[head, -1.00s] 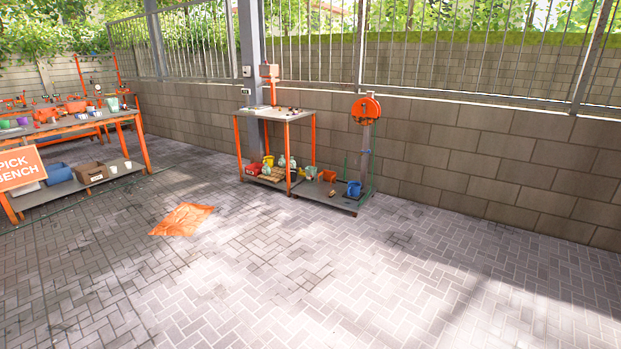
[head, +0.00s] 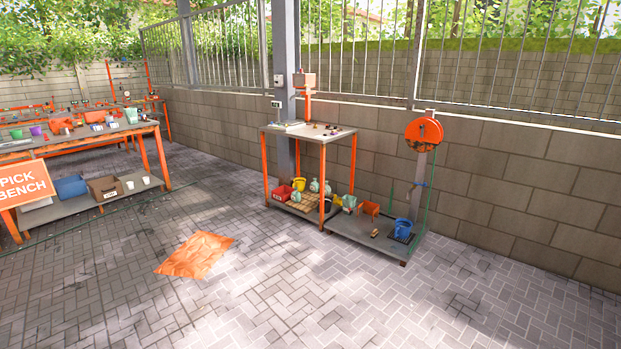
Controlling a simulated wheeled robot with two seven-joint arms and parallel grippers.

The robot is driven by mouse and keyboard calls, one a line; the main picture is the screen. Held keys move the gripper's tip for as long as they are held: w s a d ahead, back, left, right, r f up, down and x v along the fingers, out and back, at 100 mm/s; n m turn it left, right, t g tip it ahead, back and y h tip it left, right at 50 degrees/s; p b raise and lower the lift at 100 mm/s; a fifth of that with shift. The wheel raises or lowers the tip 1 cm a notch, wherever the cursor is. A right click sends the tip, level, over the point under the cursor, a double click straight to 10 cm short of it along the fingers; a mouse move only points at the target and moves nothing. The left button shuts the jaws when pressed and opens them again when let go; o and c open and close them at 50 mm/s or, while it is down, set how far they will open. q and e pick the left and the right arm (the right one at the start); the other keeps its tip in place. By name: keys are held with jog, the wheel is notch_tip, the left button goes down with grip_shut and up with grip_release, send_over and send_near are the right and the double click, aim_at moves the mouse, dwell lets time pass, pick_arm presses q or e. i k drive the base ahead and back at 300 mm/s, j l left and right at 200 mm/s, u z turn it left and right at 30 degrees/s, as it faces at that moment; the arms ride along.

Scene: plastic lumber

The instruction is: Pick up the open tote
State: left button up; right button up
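Neither of my grippers is in view. Several containers could be the open tote, and I cannot tell which one it is. A blue tote (head: 71,187) and a brown open box (head: 105,188) sit on the lower shelf of the pick bench at the left. A small red crate (head: 283,192) sits on the lower shelf of the orange-legged table in the middle. An orange bin (head: 369,208) stands on the low grey platform to its right. All are far off and small.
An orange sheet (head: 195,255) lies on the paving. The pick bench (head: 75,143) has a "PICK BENCH" sign (head: 25,183) in front. The orange-legged table (head: 330,134), a hose reel (head: 424,132) and a blue bucket (head: 403,229) stand along the block wall. The foreground paving is clear.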

aim_at(349, 206)
jog(key=i, duration=3.35)
